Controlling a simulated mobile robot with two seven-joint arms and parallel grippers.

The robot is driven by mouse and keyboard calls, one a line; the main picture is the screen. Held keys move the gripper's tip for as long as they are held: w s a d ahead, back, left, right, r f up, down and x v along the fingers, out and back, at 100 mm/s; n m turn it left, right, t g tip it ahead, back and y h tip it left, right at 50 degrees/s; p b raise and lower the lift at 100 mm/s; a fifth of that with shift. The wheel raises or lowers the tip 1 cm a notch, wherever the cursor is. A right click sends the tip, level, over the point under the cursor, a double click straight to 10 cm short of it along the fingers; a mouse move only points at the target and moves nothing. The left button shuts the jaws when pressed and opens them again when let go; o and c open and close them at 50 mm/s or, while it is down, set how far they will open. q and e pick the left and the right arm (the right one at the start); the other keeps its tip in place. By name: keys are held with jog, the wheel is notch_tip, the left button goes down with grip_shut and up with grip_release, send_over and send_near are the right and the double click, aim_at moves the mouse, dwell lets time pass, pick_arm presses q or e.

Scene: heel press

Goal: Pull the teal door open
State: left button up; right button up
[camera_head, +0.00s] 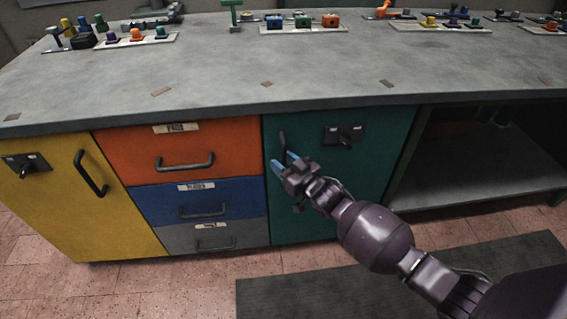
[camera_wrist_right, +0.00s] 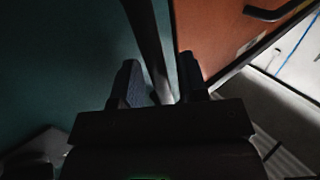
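The teal door (camera_head: 360,180) is the front panel right of the drawers and looks shut, flush with the cabinet front. Its dark upright bar handle (camera_head: 282,139) is near its left edge, partly hidden by my right gripper (camera_head: 284,159). The right gripper's blue-tipped fingers are spread at the handle. In the right wrist view the handle (camera_wrist_right: 148,38) runs down between the two fingers (camera_wrist_right: 160,80), closer to the left one, with a gap on the right. A dark latch plate with a knob (camera_head: 344,136) is on the door's upper part. My left gripper is not in view.
Orange (camera_head: 235,143), blue and grey drawers sit left of the teal door, then a yellow door (camera_head: 60,205). An open shelf bay (camera_head: 470,165) is to its right. A dark mat (camera_head: 400,280) lies on the tiled floor.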

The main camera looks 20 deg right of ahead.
grip_shut()
jog(key=shift+s, duration=0.1)
